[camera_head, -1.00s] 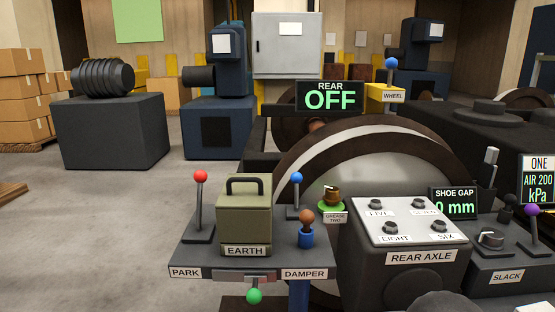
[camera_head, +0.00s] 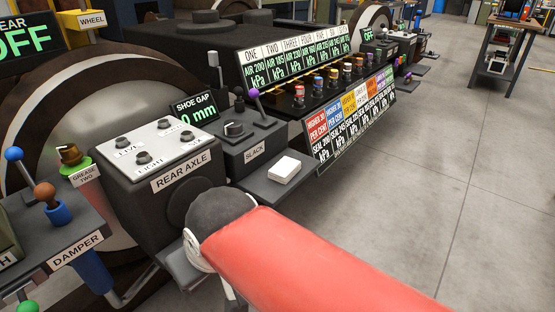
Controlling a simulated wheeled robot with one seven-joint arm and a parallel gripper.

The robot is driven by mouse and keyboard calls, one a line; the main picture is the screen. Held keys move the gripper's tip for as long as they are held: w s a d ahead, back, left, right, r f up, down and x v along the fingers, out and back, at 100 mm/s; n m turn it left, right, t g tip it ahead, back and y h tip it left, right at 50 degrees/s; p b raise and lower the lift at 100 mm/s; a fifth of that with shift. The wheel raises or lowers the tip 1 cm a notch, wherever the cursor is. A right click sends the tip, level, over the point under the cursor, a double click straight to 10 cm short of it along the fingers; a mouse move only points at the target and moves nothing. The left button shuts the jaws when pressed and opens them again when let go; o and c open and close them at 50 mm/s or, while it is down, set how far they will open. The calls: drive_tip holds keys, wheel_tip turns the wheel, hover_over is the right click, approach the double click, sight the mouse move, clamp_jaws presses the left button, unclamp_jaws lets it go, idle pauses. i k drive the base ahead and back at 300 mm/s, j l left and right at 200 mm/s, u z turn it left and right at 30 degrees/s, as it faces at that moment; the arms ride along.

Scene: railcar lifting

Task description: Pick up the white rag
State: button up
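A small white block-like thing (camera_head: 285,169), perhaps the folded white rag, lies flat on a dark grey shelf (camera_head: 262,188) to the right of the REAR AXLE box. I cannot make out its cloth texture. Nothing touches it from above. My arm's red link and dark round joint rise from the bottom of the picture, in front of and below the shelf.
The REAR AXLE box (camera_head: 165,160) and the SLACK lever box (camera_head: 240,135) stand left of the shelf. A workbench (camera_head: 505,50) stands far right. The floor (camera_head: 450,170) between is clear.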

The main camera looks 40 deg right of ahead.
sight(283, 171)
drive_tip(key=l+z, duration=0.1)
drive_tip(key=z, duration=1.15)
